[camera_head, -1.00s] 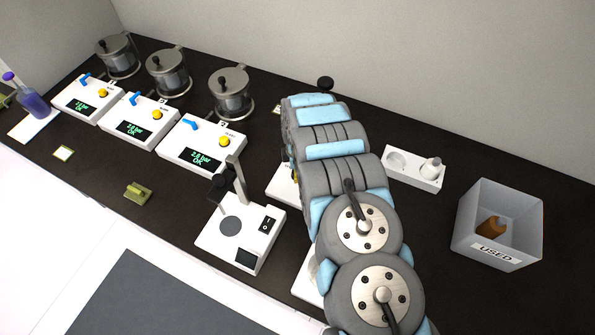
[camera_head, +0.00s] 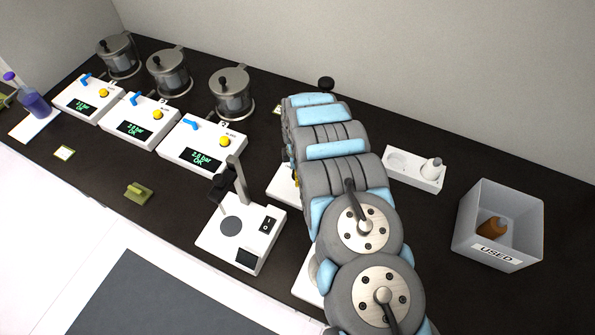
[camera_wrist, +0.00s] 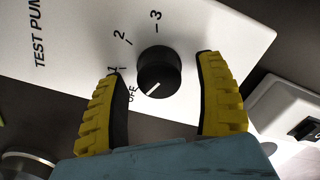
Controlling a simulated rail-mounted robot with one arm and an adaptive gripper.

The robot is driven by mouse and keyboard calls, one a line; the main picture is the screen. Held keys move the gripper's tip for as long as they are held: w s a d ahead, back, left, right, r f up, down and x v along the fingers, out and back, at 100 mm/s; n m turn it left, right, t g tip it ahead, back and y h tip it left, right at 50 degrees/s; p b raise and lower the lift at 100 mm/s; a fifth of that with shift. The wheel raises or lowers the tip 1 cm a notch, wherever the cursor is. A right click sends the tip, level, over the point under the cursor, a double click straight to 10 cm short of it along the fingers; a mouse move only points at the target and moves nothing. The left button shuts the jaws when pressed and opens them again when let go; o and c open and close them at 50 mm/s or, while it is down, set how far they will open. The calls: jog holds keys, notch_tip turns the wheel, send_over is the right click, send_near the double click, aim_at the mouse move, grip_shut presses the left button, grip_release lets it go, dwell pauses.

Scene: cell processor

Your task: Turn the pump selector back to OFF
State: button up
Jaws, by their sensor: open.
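In the wrist view, the pump selector is a round black knob (camera_wrist: 158,72) on a white panel (camera_wrist: 75,35) marked "TEST PUM", with the rest cut off. Marks OFF, 1, 2 and 3 run around its left and upper side. Its white pointer line points to the lower left, close to the OFF mark. My gripper (camera_wrist: 160,64) is open, with one yellow finger on each side of the knob and a visible gap to it on both sides. In the head view, my arm hides the knob and the gripper.
A white device with a rocker switch (camera_wrist: 302,118) stands close to the right finger. In the head view, a stand with a post (camera_head: 240,182) is left of my arm. A white holder (camera_head: 400,178) and a USED bin (camera_head: 465,235) are to the right.

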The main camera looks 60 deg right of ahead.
jog(key=shift+r, duration=3.75)
